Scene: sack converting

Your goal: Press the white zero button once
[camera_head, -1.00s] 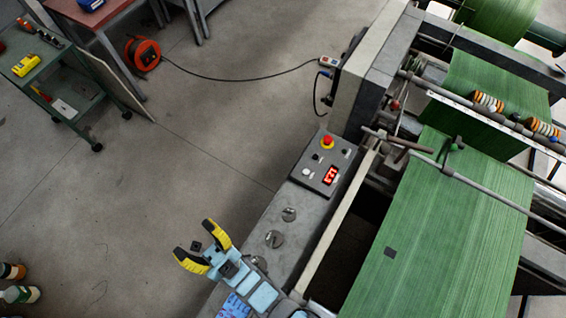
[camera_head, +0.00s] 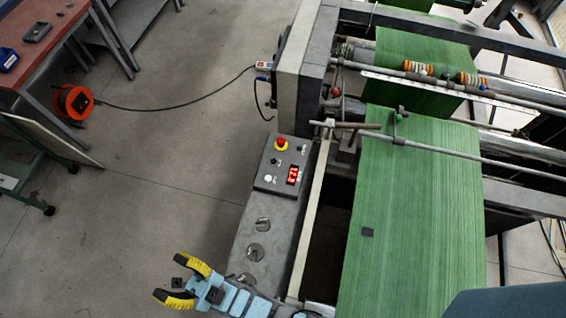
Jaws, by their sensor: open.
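My gripper (camera_head: 173,281), with yellow and black fingers, is open and empty at the bottom left of the ledge. It is apart from the panel, and its fingers point left, away from the white button.
Green woven sheet (camera_head: 410,210) runs through the machine on the right, under metal bars. The grey ledge (camera_head: 258,228) has several round metal discs. An orange cable reel (camera_head: 73,102) and a red-topped bench (camera_head: 50,35) stand at left. The floor between is mostly clear.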

